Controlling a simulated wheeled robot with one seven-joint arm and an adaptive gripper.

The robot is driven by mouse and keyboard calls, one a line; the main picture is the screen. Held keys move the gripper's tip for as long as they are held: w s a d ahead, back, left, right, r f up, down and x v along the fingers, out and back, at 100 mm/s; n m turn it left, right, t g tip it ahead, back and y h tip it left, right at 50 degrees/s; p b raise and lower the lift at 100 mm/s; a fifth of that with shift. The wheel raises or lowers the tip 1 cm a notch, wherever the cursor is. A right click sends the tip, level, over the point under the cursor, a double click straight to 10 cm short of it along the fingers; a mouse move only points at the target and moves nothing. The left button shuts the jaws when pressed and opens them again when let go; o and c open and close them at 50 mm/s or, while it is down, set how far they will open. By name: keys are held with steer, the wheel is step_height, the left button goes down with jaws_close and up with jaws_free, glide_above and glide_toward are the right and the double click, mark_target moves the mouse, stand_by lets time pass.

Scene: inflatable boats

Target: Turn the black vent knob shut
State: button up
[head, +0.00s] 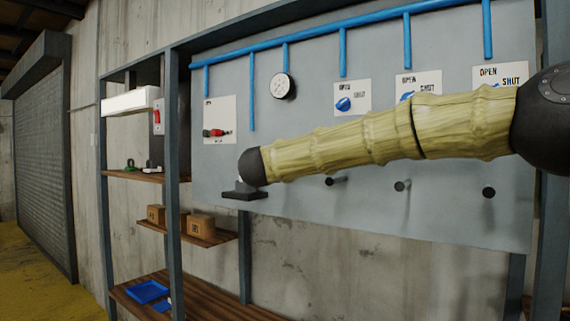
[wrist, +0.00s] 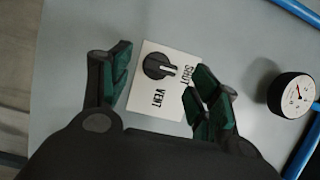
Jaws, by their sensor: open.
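The black vent knob (wrist: 157,66) is round with a raised bar, on a white plate (wrist: 146,102) marked SHUT and VENT in the wrist view. The bar lies roughly level in that picture, with a pale line on it; I cannot tell its exact setting. My gripper (wrist: 161,63) is open, with one dark green-padded finger to the left of the plate and the other over its right side. The knob shows between the fingers, and I see no contact. In the head view I cannot make out the vent knob or the finger pads beside my arm's dark end.
A round gauge (head: 283,86) and blue pipes (head: 345,22) are on the grey panel (head: 300,215); the gauge (wrist: 291,95) is right of the plate in the wrist view. A red-handled valve (head: 216,133), blue knobs (head: 343,104) and dark pegs (head: 402,186) are also there.

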steer(key=v, duration=0.8)
steer(key=shift+s, duration=0.3)
steer(key=shift+w, duration=0.1)
